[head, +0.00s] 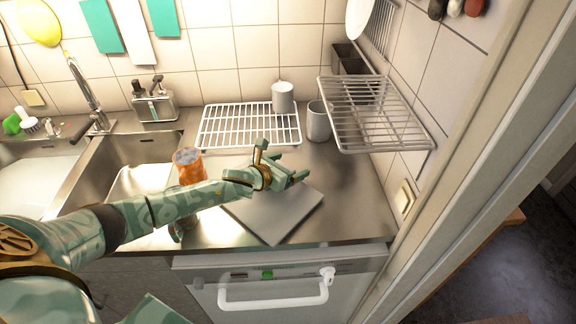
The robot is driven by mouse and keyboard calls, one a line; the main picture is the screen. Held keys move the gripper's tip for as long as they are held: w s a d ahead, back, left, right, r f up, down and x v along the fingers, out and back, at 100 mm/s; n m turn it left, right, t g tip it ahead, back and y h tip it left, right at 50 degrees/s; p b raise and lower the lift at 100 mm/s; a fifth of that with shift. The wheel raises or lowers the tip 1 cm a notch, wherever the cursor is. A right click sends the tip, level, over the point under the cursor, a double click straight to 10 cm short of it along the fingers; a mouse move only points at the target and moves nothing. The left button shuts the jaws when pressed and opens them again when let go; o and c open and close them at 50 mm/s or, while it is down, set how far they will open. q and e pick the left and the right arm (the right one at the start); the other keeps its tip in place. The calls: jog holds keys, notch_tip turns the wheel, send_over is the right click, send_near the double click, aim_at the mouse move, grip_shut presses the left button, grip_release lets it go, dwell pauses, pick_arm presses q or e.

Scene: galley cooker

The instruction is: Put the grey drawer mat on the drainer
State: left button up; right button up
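The grey drawer mat (275,220) is a flat grey sheet near the front edge of the counter, with one corner pointing toward the front. The drainer, a white wire rack (222,126), lies on the counter behind it, against the tiled wall. My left gripper (290,172) is over the back part of the mat, its fingers pointing right, and my forearm hides the mat's left part. I cannot tell whether its fingers are apart or closed, or whether they touch the mat. My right gripper is not in view.
A wire wall shelf (375,115) juts out at right. The sink (130,155) is at left.

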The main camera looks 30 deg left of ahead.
pick_arm(q)
jog(key=shift+s+r, duration=0.1)
jog(key=shift+r, duration=0.1)
notch_tip(320, 180, up, 4)
jog(key=p, duration=0.3)
send_over(261, 195)
jog(key=shift+w+r, duration=0.1)
jog(key=shift+w, duration=0.2)
jog(key=shift+s+r, duration=0.15)
jog(key=shift+s, duration=0.2)
